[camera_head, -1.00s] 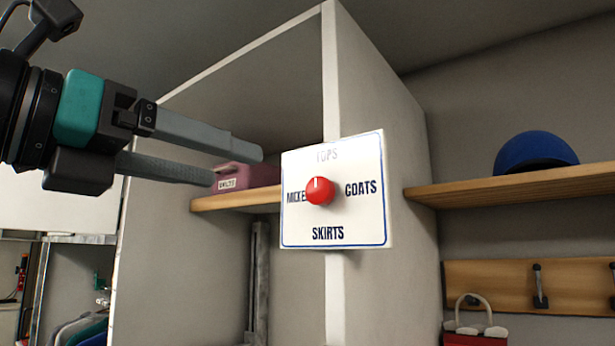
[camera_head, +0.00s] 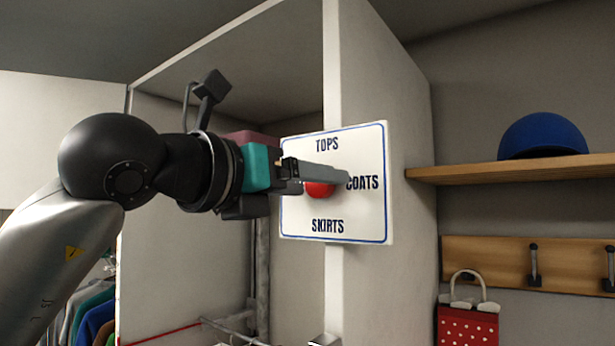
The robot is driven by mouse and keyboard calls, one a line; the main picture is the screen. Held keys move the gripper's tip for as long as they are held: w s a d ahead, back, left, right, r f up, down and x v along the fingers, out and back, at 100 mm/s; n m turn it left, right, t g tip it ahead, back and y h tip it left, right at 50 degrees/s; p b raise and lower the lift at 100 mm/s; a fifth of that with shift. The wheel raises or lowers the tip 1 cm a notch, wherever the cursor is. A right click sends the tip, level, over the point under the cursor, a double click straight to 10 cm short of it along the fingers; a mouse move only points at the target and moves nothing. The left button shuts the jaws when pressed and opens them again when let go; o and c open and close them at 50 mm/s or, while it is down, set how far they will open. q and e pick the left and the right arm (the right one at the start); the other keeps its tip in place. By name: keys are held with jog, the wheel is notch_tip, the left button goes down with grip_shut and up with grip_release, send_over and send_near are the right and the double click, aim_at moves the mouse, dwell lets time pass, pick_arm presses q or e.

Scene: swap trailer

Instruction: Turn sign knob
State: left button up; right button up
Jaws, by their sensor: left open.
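The sign (camera_head: 360,222) is a white square board with a blue border on the front edge of a grey partition. It reads TOPS at the top, COATS at the right and SKIRTS at the bottom. Its left word is hidden behind my gripper. The red round knob (camera_head: 318,190) is in the sign's middle, and its upper part and pointer are hidden by a finger. My left gripper (camera_head: 338,180) is open and empty, with its fingers reaching across the knob from the left. I cannot tell whether they touch it. My right gripper is not in view.
A wooden shelf (camera_head: 500,172) at the right holds a blue cap (camera_head: 545,136). Below it is a hook rail (camera_head: 510,255). A red dotted bag (camera_head: 467,325) is at the lower right. Clothes (camera_head: 92,312) hang at the lower left.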

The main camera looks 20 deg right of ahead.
pick_arm(q)
jog(key=shift+c, duration=0.4)
grip_shut()
dwell(0.4)
